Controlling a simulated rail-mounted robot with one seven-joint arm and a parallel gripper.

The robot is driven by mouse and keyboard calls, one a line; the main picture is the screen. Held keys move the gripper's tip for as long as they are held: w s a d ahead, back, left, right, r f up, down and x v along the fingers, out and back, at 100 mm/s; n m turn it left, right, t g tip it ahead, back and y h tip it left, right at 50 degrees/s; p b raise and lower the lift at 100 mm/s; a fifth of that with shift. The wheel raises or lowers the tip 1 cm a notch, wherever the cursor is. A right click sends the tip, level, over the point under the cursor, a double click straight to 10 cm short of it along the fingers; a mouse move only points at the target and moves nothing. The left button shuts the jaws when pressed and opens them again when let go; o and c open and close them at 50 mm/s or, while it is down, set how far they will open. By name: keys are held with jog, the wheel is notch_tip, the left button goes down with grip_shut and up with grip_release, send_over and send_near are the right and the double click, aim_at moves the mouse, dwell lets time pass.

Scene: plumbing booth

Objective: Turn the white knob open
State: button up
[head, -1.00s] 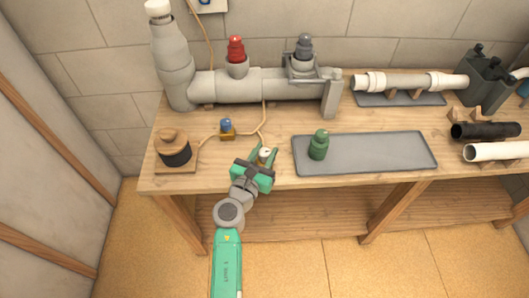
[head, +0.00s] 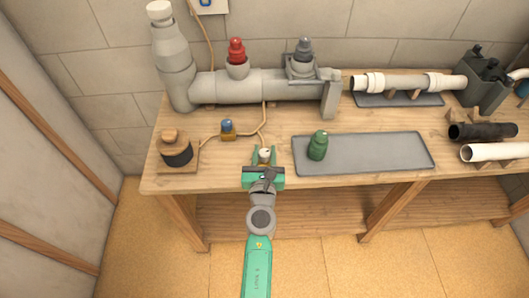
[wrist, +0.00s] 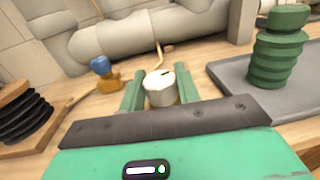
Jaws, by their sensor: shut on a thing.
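The white knob (wrist: 160,88) sits on a small brass base at the end of a thin pipe on the bench. It also shows in the head view (head: 265,153), near the bench's front edge. A dark mark shows on its top in the wrist view. My gripper (wrist: 160,92) has its two green fingers on either side of the knob, shut on it. The gripper also shows in the head view (head: 265,156), reaching in from the front. The lower part of the knob's base is hidden by the gripper body.
A blue knob (head: 227,125) on a brass base stands behind and left. A black ribbed piece (head: 176,150) on a wooden block is further left. A green ribbed plug (head: 318,146) stands on a grey tray (head: 380,153) to the right. A large grey pipe (head: 260,84) runs behind.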

jog(key=shift+d+n+y, duration=0.1)
jog(key=shift+n+y, duration=0.2)
jog(key=shift+y, duration=0.3)
jog(key=shift+n+y, duration=0.3)
jog(key=shift+n, duration=0.1)
jog(key=n+g+y+b, duration=0.1)
jog(key=n+y+b, duration=0.1)
jog(key=y, duration=0.2)
jog(key=shift+f+n+y, duration=0.1)
jog(key=shift+n+y, duration=0.2)
jog(key=shift+n, duration=0.1)
jog(key=n+g+y+b, duration=0.1)
jog(key=y+b, duration=0.1)
jog(key=n+g+y+b, duration=0.1)
jog(key=n+y+b, duration=0.1)
jog(key=n+g+y+b, duration=0.1)
jog(key=y+b, duration=0.1)
jog(key=shift+f+n, duration=0.25)
jog(key=shift+n, duration=0.05)
jog(key=n+g+y+b, duration=0.2)
jog(key=g, duration=0.1)
jog(key=shift+r+n+y, duration=0.3)
jog(key=shift+y, duration=0.1)
jog(key=shift+r+n+g+y, duration=0.1)
jog(key=shift+n+g+y, duration=0.65)
jog(key=shift+g, duration=0.65)
jog(key=shift+n+g+y, duration=0.25)
jog(key=shift+n+g, duration=0.3)
jog(key=shift+g, duration=0.05)
